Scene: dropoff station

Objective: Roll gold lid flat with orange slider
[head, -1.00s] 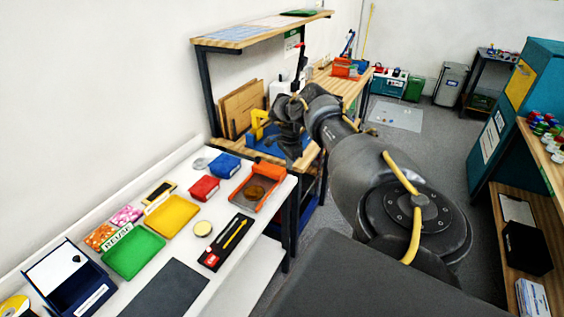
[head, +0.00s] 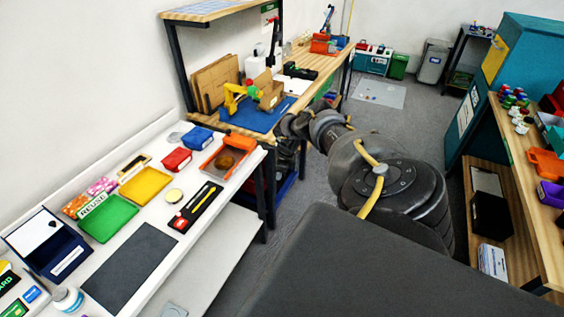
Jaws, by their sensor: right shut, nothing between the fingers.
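A small round pale-gold lid (head: 174,195) lies on the white table, between the yellow tray and a black tool tray. An orange open-ended tray (head: 222,157) with a brown round patch inside is at the table's far right corner; I cannot tell whether it is the orange slider. My right gripper (head: 286,149) is shut and empty, small and dark at the end of my right arm. It is right of the white table's far end, apart from lid and orange tray. My left gripper is not in view.
Yellow (head: 145,185), green (head: 108,218) and red (head: 176,159) containers and a blue box (head: 197,137) stand on the white table. A dark mat (head: 130,268) lies in front. A wooden bench (head: 300,72) with a blue mat stands beyond. Grey floor is open at centre right.

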